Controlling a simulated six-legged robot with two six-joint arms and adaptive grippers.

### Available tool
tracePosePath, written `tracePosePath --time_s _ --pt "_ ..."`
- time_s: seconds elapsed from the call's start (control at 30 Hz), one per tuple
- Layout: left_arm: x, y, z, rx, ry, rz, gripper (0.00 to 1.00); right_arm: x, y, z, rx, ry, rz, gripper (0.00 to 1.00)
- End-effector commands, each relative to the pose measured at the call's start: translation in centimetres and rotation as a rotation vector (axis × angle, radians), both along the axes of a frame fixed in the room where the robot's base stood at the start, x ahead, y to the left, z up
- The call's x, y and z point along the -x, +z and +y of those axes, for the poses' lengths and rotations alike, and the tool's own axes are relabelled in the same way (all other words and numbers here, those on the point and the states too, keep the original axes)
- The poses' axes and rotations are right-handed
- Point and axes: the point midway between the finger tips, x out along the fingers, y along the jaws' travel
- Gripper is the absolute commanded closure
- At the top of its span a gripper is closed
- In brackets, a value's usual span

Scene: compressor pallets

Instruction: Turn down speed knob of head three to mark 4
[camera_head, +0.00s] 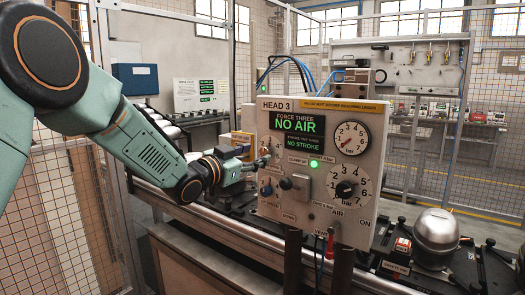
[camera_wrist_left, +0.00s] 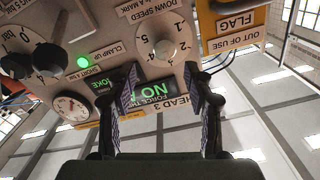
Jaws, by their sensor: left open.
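The head three panel (camera_head: 285,215) is a pale box with a "HEAD 3" label and green-lit displays reading "NO AIR" and "NO STROKE". In the left wrist view, which is upside down, the down speed knob (camera_wrist_left: 165,48) is a pale round knob on a numbered white dial. Its pointer setting is too small to read surely. My left gripper (camera_head: 262,162) is at the left part of the panel front and covers the knob in the head view.
A lower pressure dial with a black knob (camera_head: 347,189), a round gauge (camera_head: 352,138) and a lit green lamp (camera_head: 314,163) share the panel. A yellow "out of use" flag (camera_wrist_left: 235,25) is close beside the knob. A metal compressor dome (camera_head: 435,236) stands at right.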

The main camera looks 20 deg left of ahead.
Motion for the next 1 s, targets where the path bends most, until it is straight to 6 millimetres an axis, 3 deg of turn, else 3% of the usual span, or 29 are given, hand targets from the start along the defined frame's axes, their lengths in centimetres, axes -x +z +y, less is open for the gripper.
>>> tracePosePath --time_s 0.3,0.77,1.0 --pt "-3.8 0.0 -1.4 -0.002 0.0 0.002 0.48 0.0 0.6 0.0 0.0 0.002 -0.001 0.6" --pt "-4.9 -0.1 -1.4 0.001 0.002 0.002 0.48 0.0 0.7 0.0 0.0 0.002 0.0 0.6" --pt "-4.9 0.0 -1.4 0.001 0.002 0.002 0.66 0.0 0.7 0.0 0.0 0.002 -0.001 0.6"
